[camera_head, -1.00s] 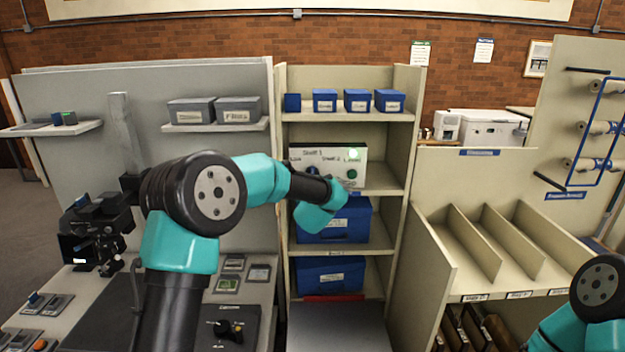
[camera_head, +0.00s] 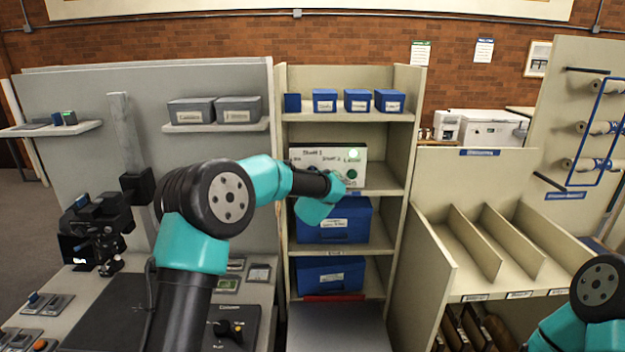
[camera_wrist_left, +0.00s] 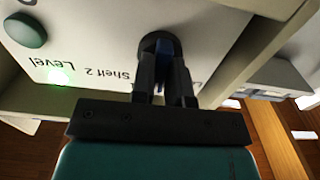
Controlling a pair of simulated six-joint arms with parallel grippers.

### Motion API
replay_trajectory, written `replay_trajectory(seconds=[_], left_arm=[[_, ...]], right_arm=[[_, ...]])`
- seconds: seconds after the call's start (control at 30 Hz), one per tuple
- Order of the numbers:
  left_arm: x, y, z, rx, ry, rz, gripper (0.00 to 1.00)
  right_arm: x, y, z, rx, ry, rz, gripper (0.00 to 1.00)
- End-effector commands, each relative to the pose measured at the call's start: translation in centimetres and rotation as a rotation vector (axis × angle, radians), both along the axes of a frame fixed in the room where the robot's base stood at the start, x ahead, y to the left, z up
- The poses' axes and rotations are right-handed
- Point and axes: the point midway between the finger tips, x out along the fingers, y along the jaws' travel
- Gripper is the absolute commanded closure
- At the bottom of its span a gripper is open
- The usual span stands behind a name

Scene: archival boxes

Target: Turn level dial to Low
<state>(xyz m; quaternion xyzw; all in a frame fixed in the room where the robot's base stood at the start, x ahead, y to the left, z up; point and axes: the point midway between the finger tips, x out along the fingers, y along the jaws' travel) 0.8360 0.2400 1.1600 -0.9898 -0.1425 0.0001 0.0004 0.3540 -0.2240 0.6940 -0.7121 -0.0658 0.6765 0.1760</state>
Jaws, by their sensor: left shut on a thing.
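A white control panel (camera_head: 299,155) stands on a middle shelf, with printed labels, a lit green lamp (camera_head: 353,153) and a round green button (camera_head: 352,174). In the left wrist view the panel (camera_wrist_left: 95,35) appears upside down, with "Level" and "Shelf 2" readable. My left gripper (camera_wrist_left: 164,68) is shut on the dial (camera_wrist_left: 158,42), its two dark fingers either side of a blue grip. The dial's pointer and setting are hidden by the fingers. In the head view my left arm covers the gripper and dial. My right gripper is out of view; only part of its arm shows.
Shelf uprights stand close on both sides of the panel. Blue boxes (camera_head: 345,222) sit on shelves below, and small blue boxes (camera_head: 325,99) sit above. A desk with a dial unit (camera_head: 227,330) is at lower left; a divided rack (camera_head: 450,240) is at right.

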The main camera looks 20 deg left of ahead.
Motion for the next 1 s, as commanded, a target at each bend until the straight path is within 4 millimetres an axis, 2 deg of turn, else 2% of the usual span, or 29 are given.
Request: replay_trajectory(seconds=[0.1,0.57,1.0], left_arm=[[-0.01,0.00,0.01,0.000,0.000,0.000,1.00],[-0.01,0.00,0.00,-0.053,-0.016,0.000,1.00],[-0.02,-0.01,0.00,-0.335,-0.098,0.000,1.00]], right_arm=[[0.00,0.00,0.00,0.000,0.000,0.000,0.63],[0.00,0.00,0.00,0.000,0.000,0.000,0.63],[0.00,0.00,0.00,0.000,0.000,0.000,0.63]])
